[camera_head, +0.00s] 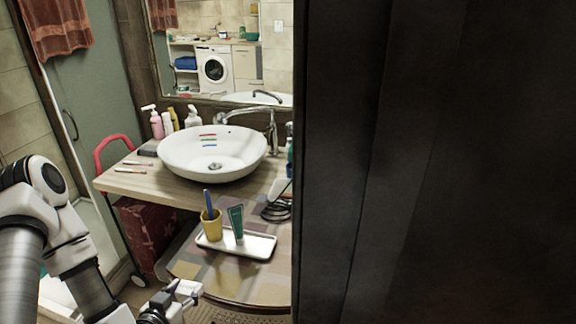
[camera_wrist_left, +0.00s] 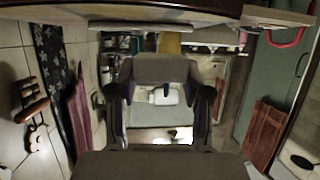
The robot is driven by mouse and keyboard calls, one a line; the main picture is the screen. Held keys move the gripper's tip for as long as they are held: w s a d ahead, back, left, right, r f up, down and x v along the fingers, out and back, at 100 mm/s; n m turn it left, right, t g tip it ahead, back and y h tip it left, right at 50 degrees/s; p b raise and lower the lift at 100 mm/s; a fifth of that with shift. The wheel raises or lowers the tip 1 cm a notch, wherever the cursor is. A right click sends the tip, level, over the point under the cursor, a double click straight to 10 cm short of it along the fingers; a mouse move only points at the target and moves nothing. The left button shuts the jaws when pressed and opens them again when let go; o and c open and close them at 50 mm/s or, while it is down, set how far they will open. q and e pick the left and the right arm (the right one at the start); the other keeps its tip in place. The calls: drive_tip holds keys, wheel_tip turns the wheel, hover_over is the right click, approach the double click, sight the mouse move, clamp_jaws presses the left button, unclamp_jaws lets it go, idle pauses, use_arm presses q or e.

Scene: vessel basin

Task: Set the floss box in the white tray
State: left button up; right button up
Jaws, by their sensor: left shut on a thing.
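The box is hard to make out in the head view. My right gripper is not in view.
A white basin (camera_head: 212,153) stands on the wooden counter behind the tray, with bottles (camera_head: 168,122) at its back left. Dark cables (camera_head: 277,208) lie right of the tray. A large dark panel (camera_head: 430,160) hides the right half. Bare mat lies in front of the tray.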

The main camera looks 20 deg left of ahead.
use_arm(q)
drive_tip(key=w+d+r+m+h+b, duration=0.2)
drive_tip(key=w+d+h+b, duration=0.1)
drive_tip(key=w+d, duration=0.4)
drive_tip(key=w+d+r+m+h+b, duration=0.3)
drive_tip(key=w+d+b, duration=0.2)
drive_tip(key=d, duration=0.6)
drive_tip(key=shift+w, duration=1.15)
